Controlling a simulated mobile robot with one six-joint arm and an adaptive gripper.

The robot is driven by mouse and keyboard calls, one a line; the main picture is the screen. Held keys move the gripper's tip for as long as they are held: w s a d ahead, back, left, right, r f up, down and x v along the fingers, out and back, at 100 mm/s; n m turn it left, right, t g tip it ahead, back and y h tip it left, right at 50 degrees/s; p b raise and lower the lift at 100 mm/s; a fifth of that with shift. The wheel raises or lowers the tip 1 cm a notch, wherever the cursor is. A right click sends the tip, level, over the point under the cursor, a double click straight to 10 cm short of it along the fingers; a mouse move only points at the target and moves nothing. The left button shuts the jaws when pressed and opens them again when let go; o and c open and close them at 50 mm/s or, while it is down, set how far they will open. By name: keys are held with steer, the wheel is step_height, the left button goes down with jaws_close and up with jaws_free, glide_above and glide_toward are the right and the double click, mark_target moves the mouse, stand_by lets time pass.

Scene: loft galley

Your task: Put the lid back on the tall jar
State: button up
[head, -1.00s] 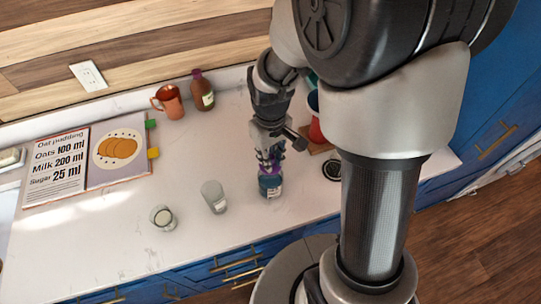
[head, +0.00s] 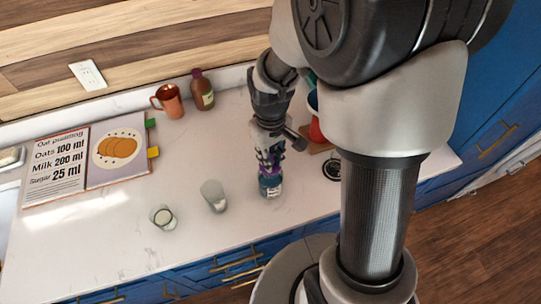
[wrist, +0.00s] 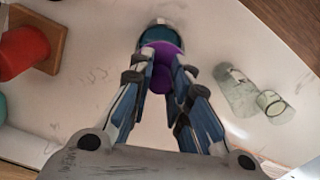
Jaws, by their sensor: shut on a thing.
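The tall jar (head: 271,190) has blue contents and a pale label, and stands upright near the counter's front edge in the head view. In the wrist view its blue body (wrist: 158,33) shows partly behind the lid. The purple lid (wrist: 165,49) has a round knob, and my gripper (wrist: 160,78) is shut on that knob. In the head view my gripper (head: 270,160) points down right above the jar, with a bit of purple between the fingers and the jar. The lid overlaps the jar's top in both views; I cannot tell whether they touch.
A grey glass (head: 213,196) and a smaller one (head: 163,217) stand left of the jar. A copper mug (head: 168,101) and a brown bottle (head: 202,90) stand at the back. An open recipe book (head: 84,167) lies left. A red thing (wrist: 22,53) sits on a wooden board (wrist: 55,28).

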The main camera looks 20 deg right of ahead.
steer(key=o, duration=1)
steer(key=shift+c, duration=0.2)
steer(key=o, duration=0.5)
steer(key=shift+r, duration=0.1)
steer(key=shift+r+p, duration=2.85)
steer(key=shift+r, duration=0.6)
steer(key=shift+c, duration=0.4)
